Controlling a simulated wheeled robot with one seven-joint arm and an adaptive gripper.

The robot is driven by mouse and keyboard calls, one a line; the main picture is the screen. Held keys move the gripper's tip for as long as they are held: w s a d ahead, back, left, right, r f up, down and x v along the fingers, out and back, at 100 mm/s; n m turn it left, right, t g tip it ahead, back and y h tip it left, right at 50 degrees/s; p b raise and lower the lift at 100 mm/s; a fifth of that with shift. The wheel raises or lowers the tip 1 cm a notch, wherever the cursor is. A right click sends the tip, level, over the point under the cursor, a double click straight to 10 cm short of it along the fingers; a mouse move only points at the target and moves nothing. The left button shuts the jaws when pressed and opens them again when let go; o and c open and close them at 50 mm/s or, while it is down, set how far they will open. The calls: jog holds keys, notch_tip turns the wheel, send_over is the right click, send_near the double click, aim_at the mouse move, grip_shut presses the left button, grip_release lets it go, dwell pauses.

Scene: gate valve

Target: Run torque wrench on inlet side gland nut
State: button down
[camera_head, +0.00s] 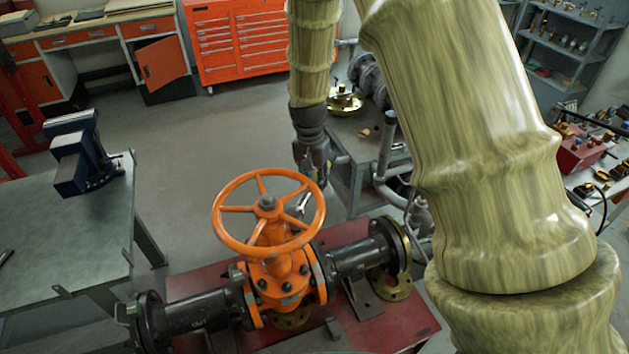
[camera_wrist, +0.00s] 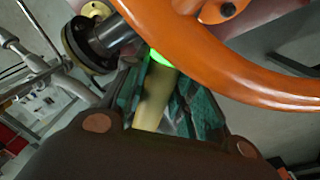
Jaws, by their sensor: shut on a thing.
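The gate valve (camera_head: 275,275) is orange and stands on a red base plate, with a spoked orange handwheel (camera_head: 226,192) above it. My gripper (camera_head: 315,172) points down at the far right side of the handwheel. It is shut on a tan rod with a bright green band, which looks like the torque wrench handle (camera_wrist: 152,105). A small silver part, probably the wrench's end (camera_head: 302,203), shows by the wheel rim. In the wrist view the handwheel (camera_wrist: 215,68) rim crosses just beyond the fingers and hides what lies past the green band. I cannot make out the gland nuts or any contact with them.
Black flanged pipes (camera_head: 190,308) run out from both sides of the valve. A workbench (camera_head: 75,220) with a blue vise (camera_head: 80,155) stands left. A grey cart (camera_head: 360,165) with metal parts is close behind my gripper. Open floor lies between bench and valve.

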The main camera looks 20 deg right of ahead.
jog(key=shift+f+b, duration=0.4)
jog(key=shift+f, duration=0.6)
dwell(0.3)
jog(key=shift+f, duration=0.5)
dwell(1.8)
jog(key=shift+r+p, duration=0.35)
jog(key=shift+p, duration=0.05)
dwell(0.7)
jog(key=shift+r, duration=1.05)
jog(key=shift+w+d, duration=0.1)
jog(key=shift+w, duration=0.05)
